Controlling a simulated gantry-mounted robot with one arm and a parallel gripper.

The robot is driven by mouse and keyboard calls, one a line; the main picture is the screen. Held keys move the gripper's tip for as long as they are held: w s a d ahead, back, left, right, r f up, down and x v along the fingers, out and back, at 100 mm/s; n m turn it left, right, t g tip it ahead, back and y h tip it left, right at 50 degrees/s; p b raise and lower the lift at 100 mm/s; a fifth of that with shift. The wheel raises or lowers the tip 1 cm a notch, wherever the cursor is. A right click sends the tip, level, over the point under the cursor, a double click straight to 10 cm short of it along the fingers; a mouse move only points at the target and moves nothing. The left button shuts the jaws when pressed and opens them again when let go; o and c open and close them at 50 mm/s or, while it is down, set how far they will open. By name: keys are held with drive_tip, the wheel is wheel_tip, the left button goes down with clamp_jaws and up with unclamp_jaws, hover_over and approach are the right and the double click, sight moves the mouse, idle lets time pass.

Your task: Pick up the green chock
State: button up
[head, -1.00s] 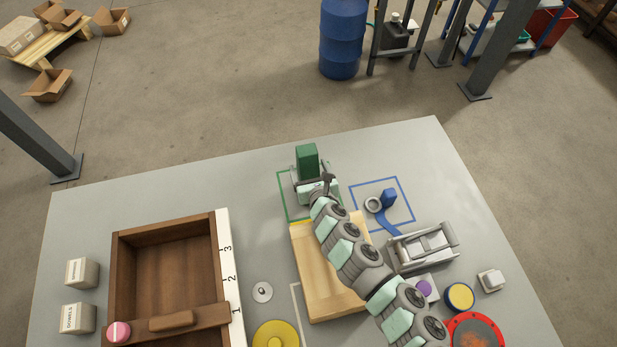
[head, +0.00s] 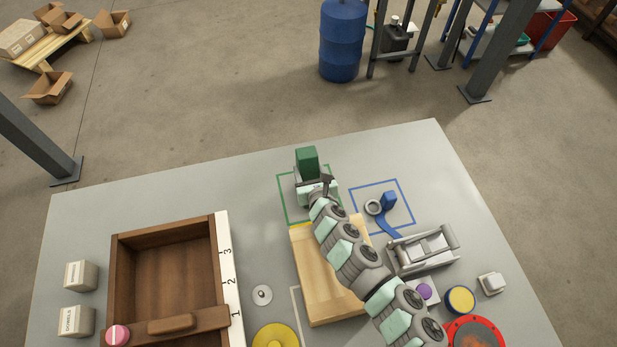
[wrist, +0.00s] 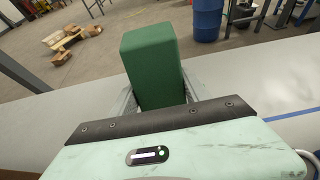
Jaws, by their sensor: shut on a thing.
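The green chock (head: 307,161) is a dark green block standing upright at the far side of the green outlined square (head: 283,204) in the head view. In the wrist view the chock (wrist: 153,65) rises in front of my gripper body. My gripper (head: 308,178) is shut on the chock, with a finger on either side of it low down, as the wrist view also shows (wrist: 160,100). The chock's lower end is hidden by my gripper, so I cannot tell whether it touches the table.
A light wooden board (head: 317,278) lies beneath my arm. To the right are a blue part (head: 388,203) in a blue square and a grey clamp-like fixture (head: 423,248). A brown wooden tray (head: 118,280) stands at left. The table behind the tray is clear.

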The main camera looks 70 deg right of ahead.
clamp_jaws()
